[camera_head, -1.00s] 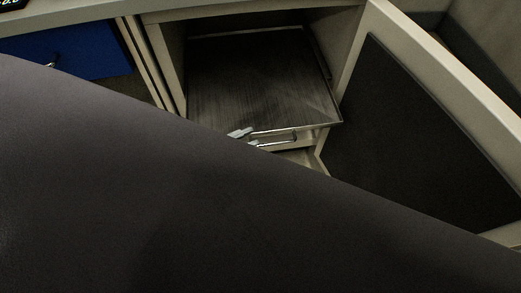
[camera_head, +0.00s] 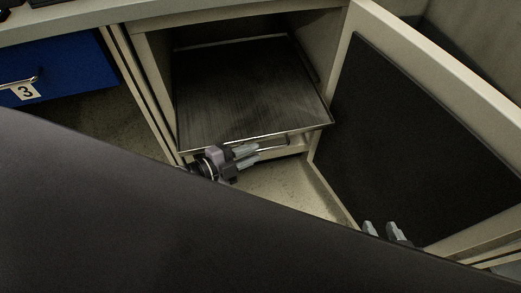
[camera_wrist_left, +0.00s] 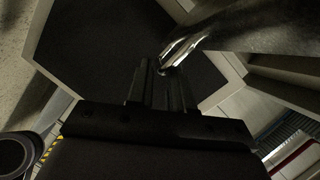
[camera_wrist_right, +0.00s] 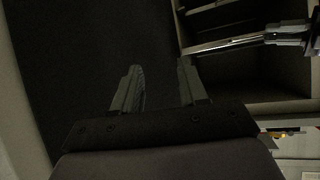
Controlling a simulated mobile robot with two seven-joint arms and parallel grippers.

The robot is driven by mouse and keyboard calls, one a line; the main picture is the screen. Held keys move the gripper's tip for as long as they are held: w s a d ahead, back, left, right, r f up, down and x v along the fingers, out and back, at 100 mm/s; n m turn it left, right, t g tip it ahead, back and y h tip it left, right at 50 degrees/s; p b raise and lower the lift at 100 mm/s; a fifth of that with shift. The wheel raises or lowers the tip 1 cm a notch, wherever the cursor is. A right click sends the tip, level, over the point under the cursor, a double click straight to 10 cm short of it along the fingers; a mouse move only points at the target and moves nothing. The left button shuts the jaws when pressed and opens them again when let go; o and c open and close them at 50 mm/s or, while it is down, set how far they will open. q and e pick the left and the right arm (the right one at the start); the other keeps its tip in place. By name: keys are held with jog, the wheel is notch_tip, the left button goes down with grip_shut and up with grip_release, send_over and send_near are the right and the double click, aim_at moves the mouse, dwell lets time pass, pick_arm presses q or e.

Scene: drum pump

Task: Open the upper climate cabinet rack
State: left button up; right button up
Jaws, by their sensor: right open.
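The upper rack (camera_head: 250,90) is a dark metal shelf with a bright front rim inside the open cabinet. Its front right corner stands out past the cabinet opening. A metal bar handle (camera_head: 275,146) runs along its front. My left gripper (camera_head: 250,155) is at the left end of the handle, with its fingers close together around it; the left wrist view shows the shiny handle (camera_wrist_left: 180,48) at the fingertips. My right gripper (camera_head: 385,229) is open and empty in front of the cabinet door; its parted fingers show in the right wrist view (camera_wrist_right: 158,85).
The cabinet door (camera_head: 420,130), with a dark inner panel, stands open at the right. A blue drawer (camera_head: 60,70) with a label 3 is at the left. My dark arm covers the lower part of the head view. A lower compartment (camera_head: 285,185) lies below the rack.

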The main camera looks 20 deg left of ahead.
aim_at(256, 152)
pick_arm(q)
jog(key=x, duration=0.3)
jog(key=shift+w, duration=0.1)
jog(key=shift+w+d+f, duration=0.1)
jog(key=shift+w+d, duration=0.05)
jog(key=shift+d, duration=0.05)
pick_arm(e)
jog(key=shift+w+a+r, duration=0.25)
jog(key=shift+a+r, duration=0.2)
jog(key=shift+r, duration=0.05)
pick_arm(q)
grip_shut()
jog(key=s+d, duration=0.1)
jog(key=s+p, duration=0.1)
jog(key=s+d, duration=0.1)
jog(key=s, duration=0.1)
jog(key=shift+s+d+p, duration=0.1)
jog(key=shift+d+p, duration=0.2)
jog(key=shift+d, duration=0.05)
pick_arm(e)
jog(key=shift+s+d+f, duration=0.3)
jog(key=shift+d+f, duration=0.1)
jog(key=shift+d, duration=0.1)
jog(key=shift+s+d+f, duration=0.25)
jog(key=shift+d+f, duration=0.15)
jog(key=shift+d, duration=0.05)
